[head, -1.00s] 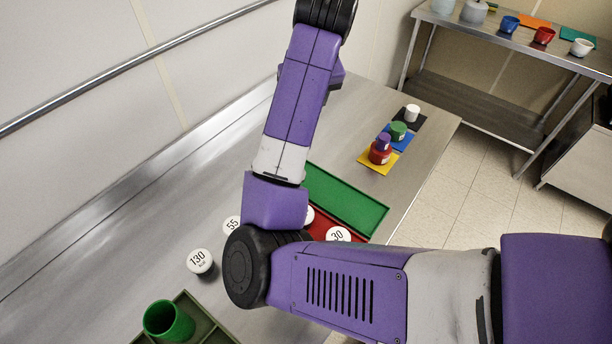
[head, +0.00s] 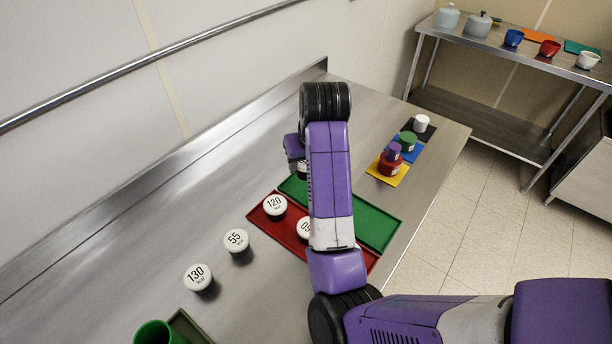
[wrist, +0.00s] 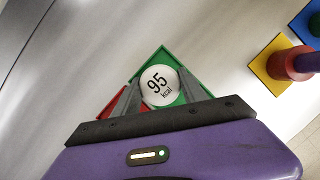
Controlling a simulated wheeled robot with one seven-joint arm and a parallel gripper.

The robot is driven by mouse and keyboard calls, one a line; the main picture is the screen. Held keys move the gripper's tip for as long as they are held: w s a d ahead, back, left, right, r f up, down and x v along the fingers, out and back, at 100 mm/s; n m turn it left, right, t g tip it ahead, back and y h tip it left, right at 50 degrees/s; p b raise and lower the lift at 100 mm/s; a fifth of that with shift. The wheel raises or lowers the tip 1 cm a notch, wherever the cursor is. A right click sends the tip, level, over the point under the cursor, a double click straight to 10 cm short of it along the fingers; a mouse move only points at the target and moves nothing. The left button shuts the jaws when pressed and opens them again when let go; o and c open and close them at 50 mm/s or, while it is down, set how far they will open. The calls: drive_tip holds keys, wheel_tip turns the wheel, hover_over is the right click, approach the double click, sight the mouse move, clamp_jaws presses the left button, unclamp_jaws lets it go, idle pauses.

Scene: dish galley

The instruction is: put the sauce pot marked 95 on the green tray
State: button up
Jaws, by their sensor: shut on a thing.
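The sauce pot marked 95 (wrist: 160,87) shows its round white lid between my gripper's fingers (wrist: 157,92) in the wrist view. My gripper is shut on it. The green tray (wrist: 204,89) shows around and behind the pot there; I cannot tell whether the pot touches it. In the head view, the green tray (head: 370,222) lies on the steel counter, partly covered by my arm. My gripper (head: 302,170) is over the tray's far left end there, and the pot is mostly hidden.
The red tray (head: 284,233) adjoins the green one and bears a pot marked 120 (head: 275,205) and another partly hidden pot. Pots marked 55 (head: 236,239) and 130 (head: 198,276) stand on bare counter. Coloured mats with stacked items (head: 390,163) lie at the right.

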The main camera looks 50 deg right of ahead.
drive_tip(key=shift+f, duration=2.25)
drive_tip(key=shift+f, duration=0.15)
drive_tip(key=o, duration=1.4)
drive_tip(key=shift+p+v, duration=1.8)
drive_tip(key=shift+v, duration=4.4)
drive_tip(key=shift+w, duration=0.1)
